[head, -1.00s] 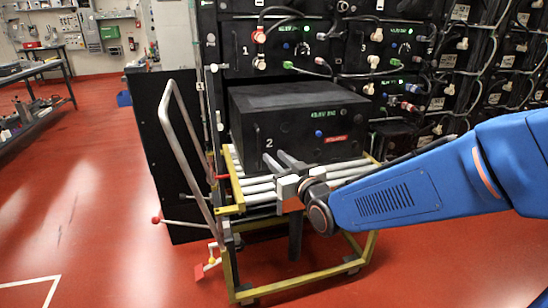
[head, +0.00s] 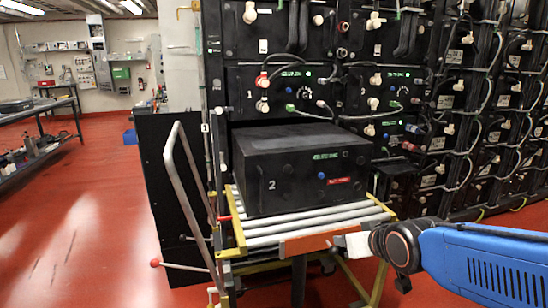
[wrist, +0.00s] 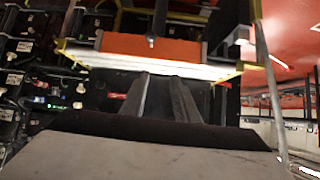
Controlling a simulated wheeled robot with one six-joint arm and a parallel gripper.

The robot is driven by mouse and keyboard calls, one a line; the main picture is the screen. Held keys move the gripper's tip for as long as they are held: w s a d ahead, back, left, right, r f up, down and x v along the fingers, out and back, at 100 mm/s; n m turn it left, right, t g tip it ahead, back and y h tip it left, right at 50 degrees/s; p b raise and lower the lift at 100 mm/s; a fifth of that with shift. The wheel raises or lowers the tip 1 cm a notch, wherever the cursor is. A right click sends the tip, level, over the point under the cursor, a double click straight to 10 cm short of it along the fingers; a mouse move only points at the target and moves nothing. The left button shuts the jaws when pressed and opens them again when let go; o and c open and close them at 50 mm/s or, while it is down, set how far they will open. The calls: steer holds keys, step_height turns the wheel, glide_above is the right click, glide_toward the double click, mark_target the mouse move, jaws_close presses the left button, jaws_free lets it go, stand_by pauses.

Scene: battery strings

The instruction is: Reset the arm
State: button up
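My blue arm (head: 480,262) comes in from the right in the head view, its wrist end in front of the cart's roller shelf. My gripper (wrist: 160,78) shows in the wrist view as two dark fingers standing apart, with nothing visible between them. In the head view its fingers cannot be made out; a pale block (head: 357,245) shows at the arm's end. The black battery module marked 2 (head: 300,178) rests on the white rollers (head: 285,232) of the cart. My gripper is in front of the module, to its lower right in the head view, and apart from it.
The battery rack (head: 290,90) with cables and connectors stands behind the cart. The yellow-framed cart has an orange plate (head: 305,243) at its front and a grey handle (head: 172,160) at left. A workbench (head: 35,125) is far left. Red floor (head: 80,230) is free at left.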

steer(key=s+d+f+m+g+h, duration=0.1)
steer(key=s+d+g, duration=0.2)
steer(key=s, duration=0.7)
steer(key=s+d+f+m+g+h, duration=0.1)
steer(key=s+d+f+g, duration=0.1)
steer(key=s+d, duration=0.4)
steer(key=s, duration=0.4)
steer(key=shift+d+f+m+g, duration=0.3)
steer(key=shift+g, duration=0.1)
